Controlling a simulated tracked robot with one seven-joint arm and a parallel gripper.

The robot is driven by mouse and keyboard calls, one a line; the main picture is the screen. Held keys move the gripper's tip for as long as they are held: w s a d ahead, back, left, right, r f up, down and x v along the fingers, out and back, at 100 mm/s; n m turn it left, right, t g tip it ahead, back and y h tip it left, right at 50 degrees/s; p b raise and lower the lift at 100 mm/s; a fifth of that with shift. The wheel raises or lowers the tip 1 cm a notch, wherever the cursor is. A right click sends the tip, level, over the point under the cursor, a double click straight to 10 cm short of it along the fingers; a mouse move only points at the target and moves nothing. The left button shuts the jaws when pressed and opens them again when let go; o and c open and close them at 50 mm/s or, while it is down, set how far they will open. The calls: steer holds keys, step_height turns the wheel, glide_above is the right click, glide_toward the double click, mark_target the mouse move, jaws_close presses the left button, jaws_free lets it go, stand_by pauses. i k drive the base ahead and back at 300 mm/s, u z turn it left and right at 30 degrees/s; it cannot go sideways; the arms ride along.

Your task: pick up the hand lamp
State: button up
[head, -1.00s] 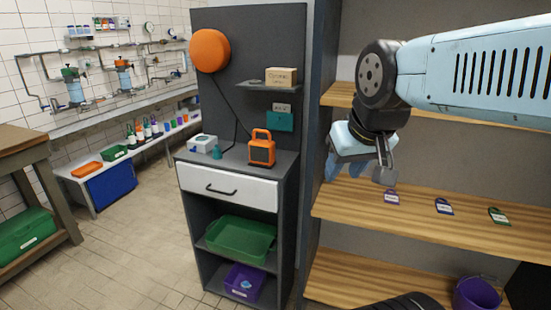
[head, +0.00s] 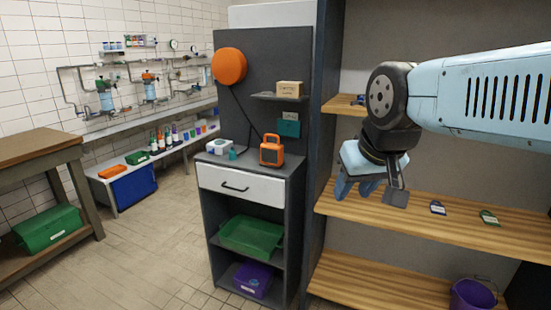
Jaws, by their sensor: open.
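The hand lamp (head: 271,151) is an orange, boxy lamp with a top handle and a dark front. It stands upright on the grey top of the cabinet (head: 296,166), near its right side. My gripper (head: 370,194) is to the right of the lamp in the head view, in front of the wooden shelves. Its fingers point down and stand apart, with nothing seen between them. The gripper does not touch the lamp.
A white box (head: 220,147) and a small teal object (head: 233,154) are left of the lamp. A small ledge holds a cardboard box (head: 289,89) above it. A dark upright panel (head: 322,130) stands between the cabinet and the wooden shelf (head: 460,205). Floor (head: 170,250) is clear at left.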

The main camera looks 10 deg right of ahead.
mark_target(271, 154)
steer(key=u, duration=0.1)
steer(key=i, duration=0.9)
steer(key=z, duration=0.05)
